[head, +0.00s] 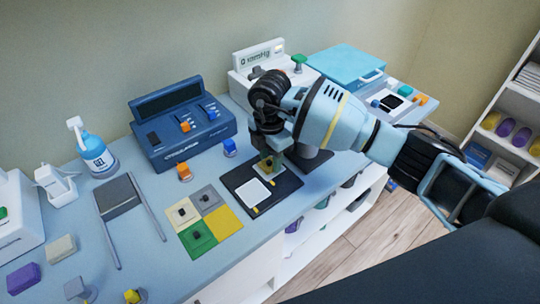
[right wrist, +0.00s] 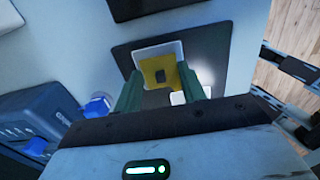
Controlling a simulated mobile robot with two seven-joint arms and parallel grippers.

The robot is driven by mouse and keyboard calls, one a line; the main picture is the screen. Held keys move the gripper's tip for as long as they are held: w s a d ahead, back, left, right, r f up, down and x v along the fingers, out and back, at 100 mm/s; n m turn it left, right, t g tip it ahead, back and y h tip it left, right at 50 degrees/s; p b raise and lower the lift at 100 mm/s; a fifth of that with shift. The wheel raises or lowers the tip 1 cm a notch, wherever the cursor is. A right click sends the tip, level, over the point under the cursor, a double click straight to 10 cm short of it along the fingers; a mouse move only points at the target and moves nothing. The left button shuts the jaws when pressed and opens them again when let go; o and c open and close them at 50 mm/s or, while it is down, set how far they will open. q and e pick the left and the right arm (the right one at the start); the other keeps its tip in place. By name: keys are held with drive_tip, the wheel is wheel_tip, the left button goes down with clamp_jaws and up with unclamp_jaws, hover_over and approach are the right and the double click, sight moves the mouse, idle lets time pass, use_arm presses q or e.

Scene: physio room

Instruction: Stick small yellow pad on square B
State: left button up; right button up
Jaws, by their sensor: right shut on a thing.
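My right gripper (head: 268,160) is over the far part of a black board (head: 288,186) on the bench. It is shut on the small yellow pad (head: 266,168), which has a dark knob. In the right wrist view the yellow pad (right wrist: 151,65) shows between the green fingertips (right wrist: 160,88), overlapping a white square (right wrist: 176,46). I cannot tell whether the pad touches the board. A nearer white square (head: 253,191) on the board is bare. I cannot read which square is B. My left gripper is not in view.
A coloured tile set (head: 226,222) with grey, yellow and green parts lies left of the board. A blue console (head: 182,130) stands behind, with orange (head: 184,172) and blue (head: 229,147) knobbed pieces near it. The bench's front edge is close to the board.

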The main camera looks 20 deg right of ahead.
sight(270, 161)
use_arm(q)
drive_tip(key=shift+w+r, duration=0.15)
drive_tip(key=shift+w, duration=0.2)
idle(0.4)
use_arm(e)
drive_tip(key=o, duration=0.9)
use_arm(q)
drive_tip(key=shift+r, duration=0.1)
use_arm(e)
drive_tip(key=shift+r, duration=0.1)
drive_tip(key=shift+r+p, duration=0.5)
drive_tip(key=shift+r, duration=0.4)
drive_tip(key=shift+r+p, duration=1.25)
drive_tip(key=shift+r, duration=1.3)
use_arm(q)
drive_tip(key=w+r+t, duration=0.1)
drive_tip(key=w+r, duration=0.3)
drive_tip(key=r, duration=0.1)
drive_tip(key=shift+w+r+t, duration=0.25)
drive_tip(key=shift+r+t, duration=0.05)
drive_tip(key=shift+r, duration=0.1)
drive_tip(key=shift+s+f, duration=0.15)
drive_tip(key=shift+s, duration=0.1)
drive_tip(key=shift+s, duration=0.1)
use_arm(e)
drive_tip(key=shift+f, duration=0.1)
